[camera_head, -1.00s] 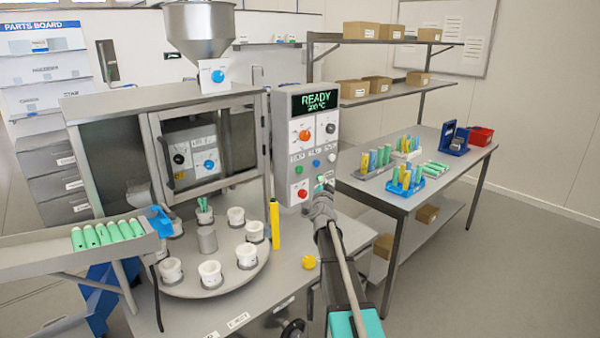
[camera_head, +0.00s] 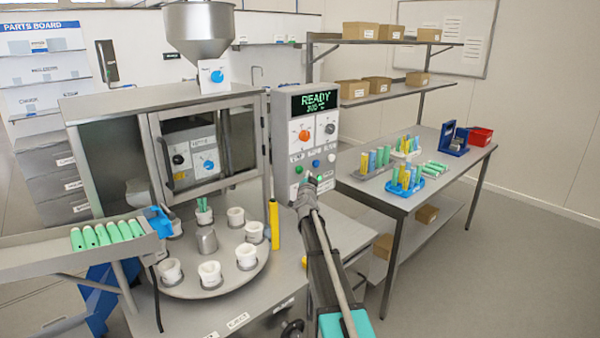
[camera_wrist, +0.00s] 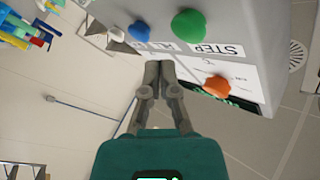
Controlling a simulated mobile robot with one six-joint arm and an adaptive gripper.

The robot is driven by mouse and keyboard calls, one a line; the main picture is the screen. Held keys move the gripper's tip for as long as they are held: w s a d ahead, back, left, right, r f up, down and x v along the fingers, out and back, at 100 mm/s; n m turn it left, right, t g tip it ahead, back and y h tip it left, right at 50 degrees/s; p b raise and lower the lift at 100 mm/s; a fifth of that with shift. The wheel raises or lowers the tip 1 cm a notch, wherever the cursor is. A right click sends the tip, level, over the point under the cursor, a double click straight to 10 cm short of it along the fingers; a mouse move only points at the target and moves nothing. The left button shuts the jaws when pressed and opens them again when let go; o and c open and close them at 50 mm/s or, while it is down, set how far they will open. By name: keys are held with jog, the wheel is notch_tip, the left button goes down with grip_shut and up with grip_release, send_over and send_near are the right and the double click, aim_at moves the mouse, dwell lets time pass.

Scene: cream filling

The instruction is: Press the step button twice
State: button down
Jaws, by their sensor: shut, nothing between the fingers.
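The step button is the green button (camera_head: 299,170) at the left of a row on the grey control panel (camera_head: 285,130). In the wrist view the green button (camera_wrist: 188,25) is at the top, beside an upside-down STEP label (camera_wrist: 218,50). My gripper (camera_head: 310,181) is shut and empty, close to the panel front, just below and right of the green button in the head view. In the wrist view my closed fingertips (camera_wrist: 159,66) appear apart from the green button, lower and to its left. Whether they touch the panel is unclear.
A blue button (camera_head: 316,164) and a white one (camera_head: 331,158) sit right of the green button. An orange knob (camera_head: 304,135) is above, under a READY display (camera_head: 315,101). A turntable (camera_head: 205,285) with white cups is at left.

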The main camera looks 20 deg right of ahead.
jog(key=shift+w+a, duration=0.25)
jog(key=shift+w, duration=0.4)
jog(key=shift+w+a, duration=0.3)
jog(key=shift+w, duration=0.65)
dwell(2.3)
jog(key=shift+s, duration=0.1)
dwell(0.3)
jog(key=shift+s+d, duration=0.3)
jog(key=shift+s, duration=0.55)
jog(key=shift+s+d, duration=0.3)
jog(key=shift+s, duration=0.5)
jog(key=shift+s+d, duration=0.25)
jog(key=shift+s, duration=0.5)
jog(key=shift+s+d, duration=0.3)
jog(key=shift+s, duration=0.5)
